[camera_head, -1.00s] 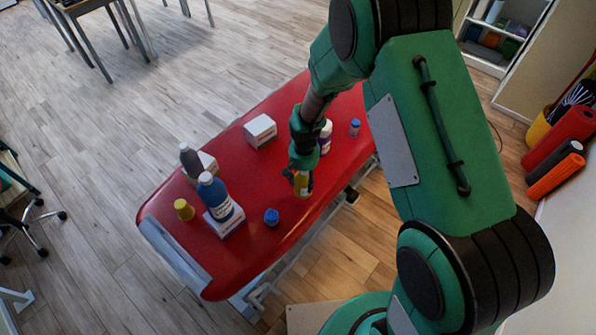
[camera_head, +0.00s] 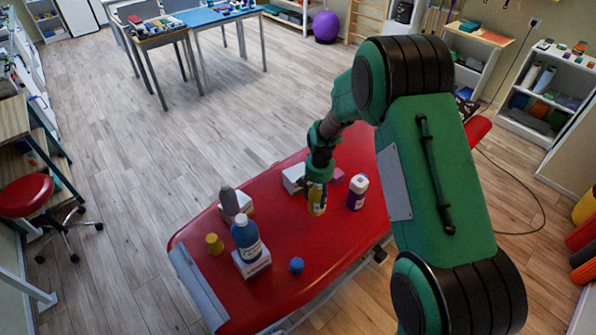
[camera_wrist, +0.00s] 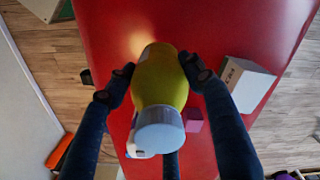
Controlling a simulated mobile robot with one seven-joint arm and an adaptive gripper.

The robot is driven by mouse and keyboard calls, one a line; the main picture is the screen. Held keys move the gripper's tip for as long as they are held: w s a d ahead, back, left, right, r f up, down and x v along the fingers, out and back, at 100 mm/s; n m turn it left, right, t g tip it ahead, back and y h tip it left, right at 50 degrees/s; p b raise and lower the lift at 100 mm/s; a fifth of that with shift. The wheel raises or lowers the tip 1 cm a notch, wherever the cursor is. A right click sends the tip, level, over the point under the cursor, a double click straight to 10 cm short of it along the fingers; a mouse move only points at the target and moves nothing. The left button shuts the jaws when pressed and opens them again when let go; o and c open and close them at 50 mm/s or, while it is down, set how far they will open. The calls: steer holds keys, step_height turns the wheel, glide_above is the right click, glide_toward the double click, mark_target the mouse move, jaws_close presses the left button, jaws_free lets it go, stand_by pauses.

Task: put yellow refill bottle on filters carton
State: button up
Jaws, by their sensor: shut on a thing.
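The yellow refill bottle (camera_head: 317,200) hangs in my gripper (camera_head: 318,184) above the red treatment table. In the wrist view the bottle (camera_wrist: 160,85) is between the two fingers (camera_wrist: 160,75), which press on its sides; its pale grey-blue cap points toward the camera. A white carton (camera_head: 292,178) with a bare top lies on the table just left of and behind the gripper, partly hidden by it. In the wrist view this carton (camera_wrist: 247,85) is right of the bottle, apart from it, with dark lettering I cannot read fully.
The red table (camera_head: 300,232) also bears a white bottle (camera_head: 357,192), a pink block (camera_head: 338,175), a blue bottle (camera_head: 246,240) on a white box (camera_head: 252,264), a grey-topped bottle (camera_head: 229,200) by another box, a yellow cup (camera_head: 214,244) and a small blue item (camera_head: 297,265).

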steer(key=w+a+r+p, duration=0.2)
steer(key=w+a+r, duration=0.1)
steer(key=w, duration=0.3)
steer(key=shift+w+a+r, duration=0.25)
steer(key=shift+a+r, duration=0.1)
steer(key=shift+a, duration=0.5)
steer(key=shift+w, duration=0.1)
steer(key=w+a, duration=0.2)
steer(key=w, duration=0.5)
steer(key=w+a+f, duration=0.1)
steer(key=w+a, duration=0.1)
steer(key=w, duration=0.6)
steer(key=shift+a+f, duration=0.2)
steer(key=shift+a, duration=0.15)
steer(key=shift+f, duration=0.1)
steer(key=shift+f, duration=1.65)
steer(key=shift+f, duration=0.15)
